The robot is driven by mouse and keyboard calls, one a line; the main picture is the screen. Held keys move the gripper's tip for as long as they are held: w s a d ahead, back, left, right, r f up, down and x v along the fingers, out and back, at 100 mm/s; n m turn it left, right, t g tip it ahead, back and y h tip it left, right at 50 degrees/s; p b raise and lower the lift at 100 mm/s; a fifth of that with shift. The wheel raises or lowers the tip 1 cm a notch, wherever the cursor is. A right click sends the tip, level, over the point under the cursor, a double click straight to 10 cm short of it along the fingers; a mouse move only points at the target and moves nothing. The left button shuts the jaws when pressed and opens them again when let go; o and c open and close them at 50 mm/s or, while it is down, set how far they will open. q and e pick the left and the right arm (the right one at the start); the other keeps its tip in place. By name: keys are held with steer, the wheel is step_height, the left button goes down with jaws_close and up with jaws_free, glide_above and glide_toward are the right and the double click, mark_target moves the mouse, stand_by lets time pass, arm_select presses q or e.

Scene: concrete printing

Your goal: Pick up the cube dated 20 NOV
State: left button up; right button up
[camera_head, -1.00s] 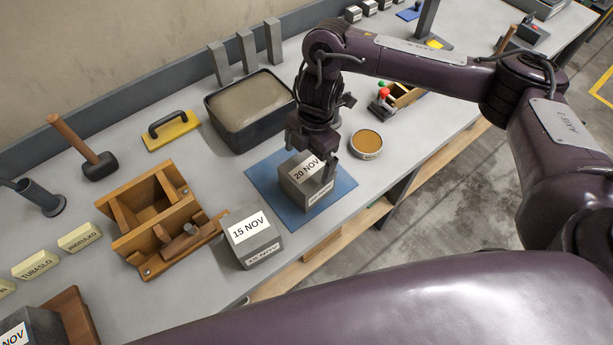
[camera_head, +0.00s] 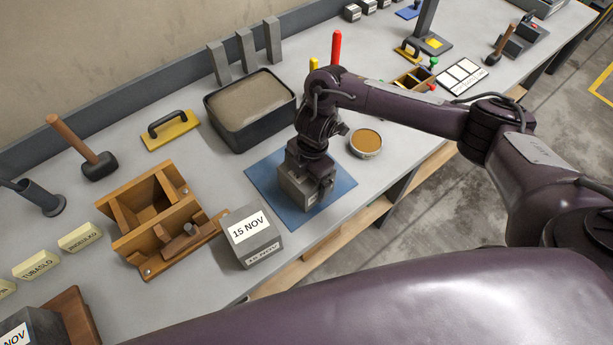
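The 20 NOV cube (camera_head: 296,188) is a grey concrete block on the blue mat (camera_head: 340,186). My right gripper (camera_head: 309,172) is down over it, hiding its top and label. One finger shows against the cube's right side; the other is mostly hidden. I cannot tell whether the fingers press on the cube or stand just beside it. The cube appears to rest on the mat. My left gripper is not in view.
The 15 NOV cube (camera_head: 262,248) stands just left of the mat, beside a wooden mould (camera_head: 137,240). A dark tub of grey material (camera_head: 238,136) is behind the mat. A round tin (camera_head: 366,143) is to the right. The bench's front edge is close.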

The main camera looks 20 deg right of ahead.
steer(key=shift+f, duration=0.25)
stand_by(0.3)
steer(key=shift+c, duration=0.4)
steer(key=c, duration=1.7)
steer(key=shift+w+r, duration=0.2)
steer(key=shift+r, duration=0.05)
